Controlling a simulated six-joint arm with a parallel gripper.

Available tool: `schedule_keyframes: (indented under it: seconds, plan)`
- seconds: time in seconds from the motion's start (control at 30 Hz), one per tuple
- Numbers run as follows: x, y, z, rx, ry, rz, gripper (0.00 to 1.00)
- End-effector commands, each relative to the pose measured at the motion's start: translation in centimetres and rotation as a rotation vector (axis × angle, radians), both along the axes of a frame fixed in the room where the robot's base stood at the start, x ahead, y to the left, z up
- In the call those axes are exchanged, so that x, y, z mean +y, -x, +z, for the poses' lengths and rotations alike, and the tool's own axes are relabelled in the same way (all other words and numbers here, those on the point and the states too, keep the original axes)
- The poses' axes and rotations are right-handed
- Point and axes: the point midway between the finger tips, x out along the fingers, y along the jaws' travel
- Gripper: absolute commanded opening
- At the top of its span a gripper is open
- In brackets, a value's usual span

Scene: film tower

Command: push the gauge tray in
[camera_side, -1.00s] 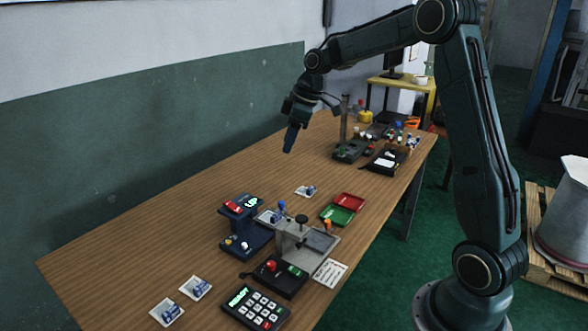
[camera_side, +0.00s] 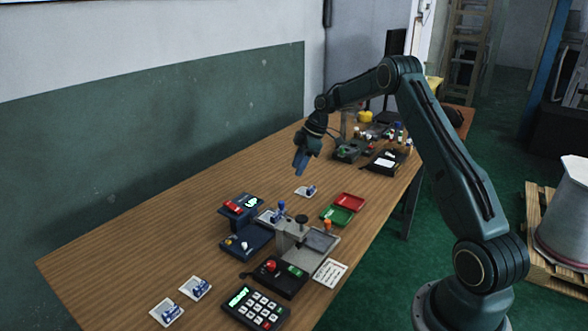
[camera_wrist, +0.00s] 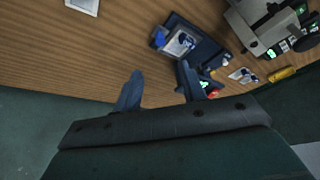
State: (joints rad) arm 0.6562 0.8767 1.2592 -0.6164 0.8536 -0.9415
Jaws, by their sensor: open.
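A dark blue gauge (camera_side: 238,212) with a lit display and a red button stands in the middle of the table. A tray (camera_side: 266,216) with a blue knob (camera_side: 281,205) and a pale film card sits at its right side. In the wrist view the card-bearing tray (camera_wrist: 181,43) lies at the gauge's left part, with the blue knob (camera_wrist: 159,36) at its left end. My gripper (camera_side: 299,170) hangs above the table, behind the tray and apart from it. In the wrist view my gripper (camera_wrist: 160,88) has its fingers spread, with bare wood between them.
A grey stand (camera_side: 300,238) with a black knob is close on the tray's right. A loose film card (camera_side: 306,191) lies behind the tray; red and green bins (camera_side: 344,209) are to the right. A control box (camera_side: 275,277) and keypad (camera_side: 255,308) are in front. The left table is mostly clear.

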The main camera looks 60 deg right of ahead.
Motion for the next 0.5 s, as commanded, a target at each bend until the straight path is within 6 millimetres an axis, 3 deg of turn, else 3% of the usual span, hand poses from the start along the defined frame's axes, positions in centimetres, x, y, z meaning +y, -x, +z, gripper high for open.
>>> schedule_keyframes:
  seconds: [0.27,0.5]
  plan:
    - [0.4,-0.3,-1.0,0.001,-0.001,0.001,0.41]
    - [1.2,-1.0,-3.6,0.004,-0.002,0.001,0.41]
